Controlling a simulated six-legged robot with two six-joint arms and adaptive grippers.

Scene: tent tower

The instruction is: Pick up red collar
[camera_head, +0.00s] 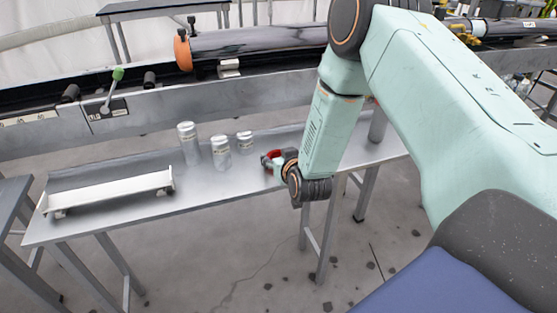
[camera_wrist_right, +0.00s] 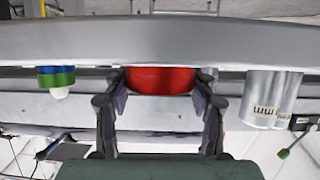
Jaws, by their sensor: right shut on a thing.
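The red collar (camera_wrist_right: 160,80) sits between the two fingers of my right gripper (camera_wrist_right: 160,88) in the right wrist view, with a finger against each side. In the head view the collar (camera_head: 267,158) is a small red patch near the middle of the grey table, partly covered by the right gripper (camera_head: 275,161). The right gripper is shut on it, low at the table top. Whether the collar still touches the table cannot be told. My left gripper is in neither view.
Silver cans (camera_head: 220,152) stand left of the right gripper on the metal table (camera_head: 150,212). A long pale tray (camera_head: 110,190) lies at its left end. A metal beam (camera_head: 200,103) runs behind. A blue and green piece (camera_wrist_right: 56,76) shows in the right wrist view.

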